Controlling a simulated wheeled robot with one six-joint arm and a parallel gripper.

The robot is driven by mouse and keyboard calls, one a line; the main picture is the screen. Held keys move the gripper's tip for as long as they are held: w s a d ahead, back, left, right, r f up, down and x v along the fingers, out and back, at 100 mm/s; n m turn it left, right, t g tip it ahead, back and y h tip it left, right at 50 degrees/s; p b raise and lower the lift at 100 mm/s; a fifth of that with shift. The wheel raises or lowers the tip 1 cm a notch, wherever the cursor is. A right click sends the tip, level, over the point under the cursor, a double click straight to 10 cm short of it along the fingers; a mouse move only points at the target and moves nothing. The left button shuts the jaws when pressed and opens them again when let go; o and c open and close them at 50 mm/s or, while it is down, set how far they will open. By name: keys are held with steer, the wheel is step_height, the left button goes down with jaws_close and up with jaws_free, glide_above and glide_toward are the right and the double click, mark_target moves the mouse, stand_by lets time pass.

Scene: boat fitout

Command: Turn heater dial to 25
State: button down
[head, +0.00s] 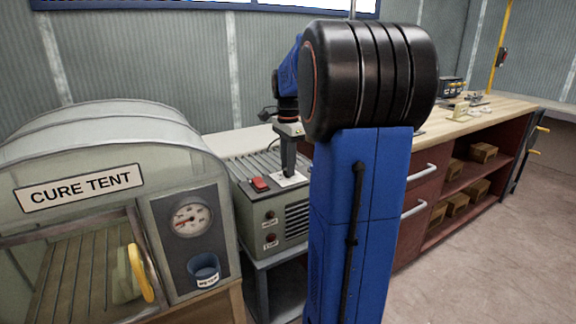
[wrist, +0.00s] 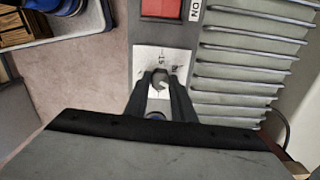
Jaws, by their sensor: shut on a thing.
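The heater (head: 262,205) is a grey box with louvres beside the cure tent. On its top are a red switch (head: 260,184) and a white dial plate (head: 290,179). In the wrist view, the heater dial (wrist: 160,77) is a small grey knob on the plate, with the fingers of my gripper (wrist: 160,84) closed on its two sides. Only a few marks on the plate show, and they are too small to read surely. The fingers hide the lower part of the plate. In the head view, my gripper points down onto the plate and hides the dial.
The cure tent (head: 97,125) stands at left with a gauge (head: 190,219), a blue cup-like part marked METER (head: 204,270) and a yellow handle (head: 140,272). Fins (wrist: 255,70) lie right of the dial. A wooden-topped bench (head: 470,118) with open shelves stands at right. Floor is clear at far right.

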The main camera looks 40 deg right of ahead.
steer(key=shift+m, duration=0.4)
steer(key=c, duration=1.5)
jaws_free()
step_height(320, 180, up, 17)
steer(key=shift+r, duration=0.2)
steer(key=s+a+f+n+t, duration=0.1)
steer(key=s+a+f+n, duration=0.25)
steer(key=a, duration=0.25)
steer(key=s+a+f+n, duration=0.2)
steer(key=a+f+n, duration=0.15)
steer(key=a, duration=0.35)
steer(key=s+a+f+n+t, duration=0.1)
steer(key=s+a+f+n, duration=0.25)
steer(key=a, duration=0.25)
steer(key=s+a+f+n+t, duration=0.1)
steer(key=s+a+f+n, duration=0.2)
steer(key=s+f, duration=0.1)
steer(key=s+a+f+n+t, duration=0.1)
steer(key=s+a+f+n, duration=0.3)
steer(key=f, duration=0.2)
steer(key=s+a+f+n, duration=0.3)
steer(key=s+f+n, duration=0.1)
steer(key=f, duration=0.1)
steer(key=shift+a+f+n+t, duration=0.25)
steer(key=shift+a+t, duration=0.05)
steer(key=shift+t, duration=0.1)
